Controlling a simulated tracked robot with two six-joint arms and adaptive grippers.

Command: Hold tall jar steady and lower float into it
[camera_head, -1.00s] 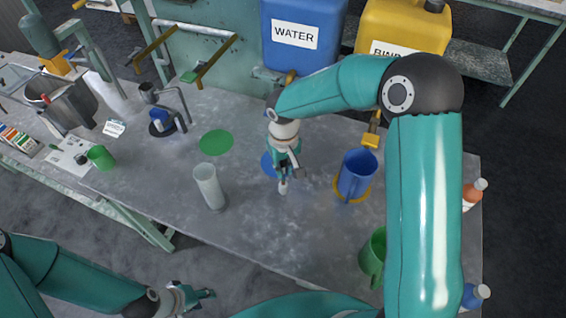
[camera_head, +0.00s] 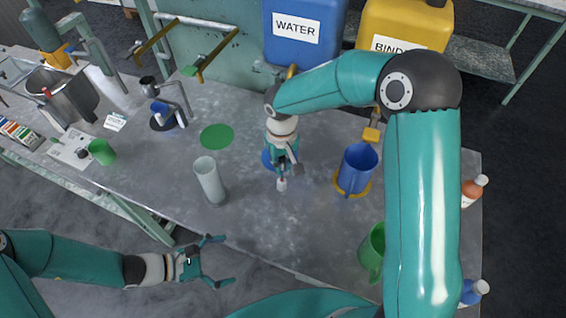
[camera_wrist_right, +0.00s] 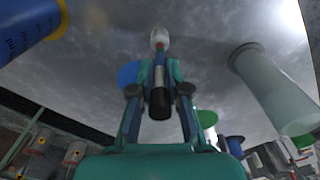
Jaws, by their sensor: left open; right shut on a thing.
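The tall jar (camera_head: 209,182) is a clear, whitish cylinder standing upright on the bench; it also shows at the right of the right wrist view (camera_wrist_right: 275,92). My right gripper (camera_head: 282,172) is shut on the float (camera_wrist_right: 160,104), a slim piece with a dark end, a red band and a pale tip. In the head view the float's pale tip (camera_head: 282,184) shows below the fingers, to the right of the jar and apart from it. My left gripper (camera_head: 224,260) is open and empty, in front of the bench edge, below the jar in the picture.
A blue jug (camera_head: 357,168) stands on a yellow disc right of my right gripper. A green jug (camera_head: 373,250) is near the front right. A green disc (camera_head: 217,137) lies behind the jar. A small green cup (camera_head: 102,151) is at left. Bench around the jar is clear.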

